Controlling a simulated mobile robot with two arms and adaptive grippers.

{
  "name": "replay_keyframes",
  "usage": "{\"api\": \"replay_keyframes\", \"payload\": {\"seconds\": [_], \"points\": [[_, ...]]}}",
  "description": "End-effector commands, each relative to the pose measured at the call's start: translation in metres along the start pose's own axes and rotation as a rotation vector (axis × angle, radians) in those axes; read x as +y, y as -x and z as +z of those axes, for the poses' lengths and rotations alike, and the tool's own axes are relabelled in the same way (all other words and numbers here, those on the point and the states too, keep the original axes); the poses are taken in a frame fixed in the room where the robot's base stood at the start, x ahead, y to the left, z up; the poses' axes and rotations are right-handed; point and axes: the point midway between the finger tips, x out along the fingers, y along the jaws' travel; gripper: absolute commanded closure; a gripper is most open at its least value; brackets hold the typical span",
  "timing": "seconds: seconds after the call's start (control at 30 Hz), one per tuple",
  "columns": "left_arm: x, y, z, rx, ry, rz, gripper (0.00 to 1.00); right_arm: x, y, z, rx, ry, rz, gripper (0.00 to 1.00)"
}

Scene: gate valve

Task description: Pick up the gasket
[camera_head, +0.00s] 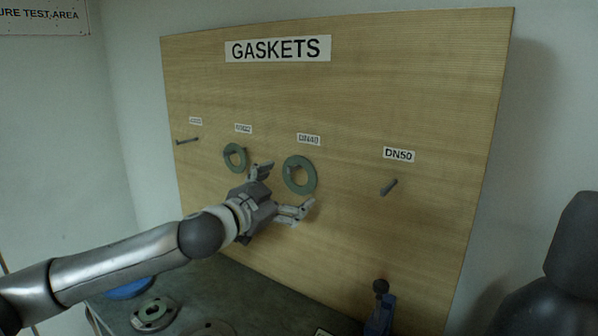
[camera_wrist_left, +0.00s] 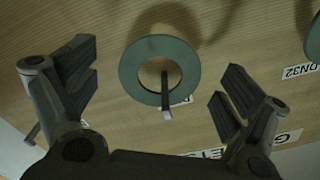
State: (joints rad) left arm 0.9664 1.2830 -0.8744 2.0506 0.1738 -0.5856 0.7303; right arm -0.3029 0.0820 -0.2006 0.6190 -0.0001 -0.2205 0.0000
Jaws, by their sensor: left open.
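A green ring gasket (camera_head: 311,185) hangs on a peg under the DN40 label on the wooden board. A smaller green gasket (camera_head: 227,158) hangs on a peg to its left. My left gripper (camera_head: 287,189) is open and empty in front of the board, its fingers spread towards the larger gasket. In the left wrist view, the larger gasket (camera_wrist_left: 128,70) lies between the spread fingers of the gripper (camera_wrist_left: 160,76), with the peg showing through its hole. No finger visibly touches it. The smaller gasket (camera_wrist_left: 314,45) is cut off at the right edge. My right gripper is not in view.
The board (camera_head: 400,90) carries a GASKETS sign (camera_head: 278,48). The DN50 peg (camera_head: 388,187) and the far left peg (camera_head: 187,141) are bare. Below, a dark bench (camera_head: 258,288) holds a round flanged part (camera_head: 154,314) and a blue tool with a black knob (camera_head: 381,315).

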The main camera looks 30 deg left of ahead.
Motion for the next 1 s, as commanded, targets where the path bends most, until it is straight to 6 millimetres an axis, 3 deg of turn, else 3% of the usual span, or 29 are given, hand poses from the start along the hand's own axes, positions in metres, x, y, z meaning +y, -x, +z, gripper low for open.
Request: {"api": "replay_keyframes", "payload": {"seconds": [0.1,0.3,0.57,0.9,1.0], "points": [[-0.006,-0.018,-0.004,0.001,0.002,-0.001,0.04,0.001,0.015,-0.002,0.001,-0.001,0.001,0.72],[-0.004,-0.039,0.0,0.0,0.001,0.0,0.04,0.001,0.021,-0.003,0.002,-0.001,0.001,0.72],[-0.004,-0.042,0.002,0.0,-0.001,-0.001,0.04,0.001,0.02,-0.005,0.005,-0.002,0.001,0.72],[-0.004,-0.041,0.002,0.0,0.0,-0.001,0.45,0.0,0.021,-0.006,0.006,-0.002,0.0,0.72],[-0.004,-0.041,0.002,0.0,0.0,-0.001,0.47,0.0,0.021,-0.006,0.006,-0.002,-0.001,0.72]]}}
